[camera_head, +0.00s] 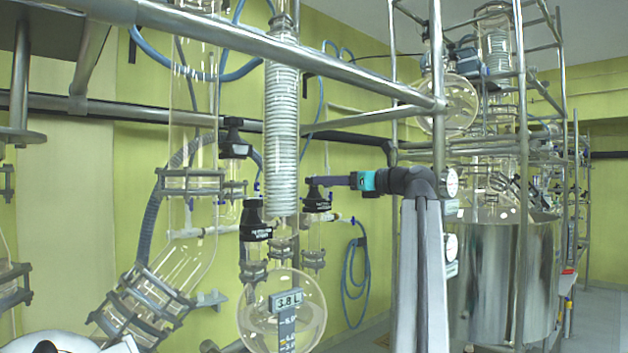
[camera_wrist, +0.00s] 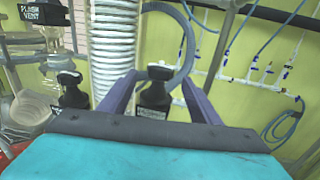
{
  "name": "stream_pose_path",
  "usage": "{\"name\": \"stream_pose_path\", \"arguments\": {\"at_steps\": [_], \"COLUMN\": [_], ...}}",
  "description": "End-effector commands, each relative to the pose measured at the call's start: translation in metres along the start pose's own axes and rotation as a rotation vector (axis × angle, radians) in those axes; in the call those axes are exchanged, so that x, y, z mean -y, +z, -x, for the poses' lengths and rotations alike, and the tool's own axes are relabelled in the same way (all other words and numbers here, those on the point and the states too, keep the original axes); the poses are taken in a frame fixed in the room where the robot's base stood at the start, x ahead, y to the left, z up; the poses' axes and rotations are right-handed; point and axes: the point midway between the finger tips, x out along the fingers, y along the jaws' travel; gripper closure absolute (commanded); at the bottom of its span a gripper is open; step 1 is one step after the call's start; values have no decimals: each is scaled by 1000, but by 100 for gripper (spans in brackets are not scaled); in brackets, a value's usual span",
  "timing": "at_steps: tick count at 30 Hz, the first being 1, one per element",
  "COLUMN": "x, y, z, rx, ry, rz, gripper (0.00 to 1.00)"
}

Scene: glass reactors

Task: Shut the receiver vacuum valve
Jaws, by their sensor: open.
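Two black valves with printed labels stand above the round glass receiver flask (camera_head: 282,312), which carries a 3.8 L display. The left valve (camera_head: 254,222) is clear of my gripper. The right valve (camera_head: 317,201) is right at my gripper (camera_head: 312,182), which reaches in from the right. In the wrist view my gripper (camera_wrist: 158,82) is open, its purple fingers on either side of the right valve (camera_wrist: 154,98). I cannot tell whether they touch it. The left valve (camera_wrist: 72,92) stands outside the left finger. The labels are too small to read surely, so I cannot tell which is the vacuum valve.
A metal frame bar (camera_head: 290,50) crosses above. Another black valve (camera_head: 235,140) sits higher on the left. A blue hose (camera_head: 356,270) hangs on the wall behind. A steel vessel (camera_head: 490,270) stands at right.

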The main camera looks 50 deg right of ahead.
Motion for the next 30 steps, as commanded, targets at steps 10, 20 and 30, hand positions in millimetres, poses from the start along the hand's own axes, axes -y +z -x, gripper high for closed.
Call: {"name": "stream_pose_path", "arguments": {"at_steps": [10,20,30], "x": [0,0,0], "y": [2,0,0], "z": [-49,-69,-69], "rx": [-1,0,0], "ry": [1,0,-1], "rz": [0,-1,0], "gripper": [43,43,56]}}
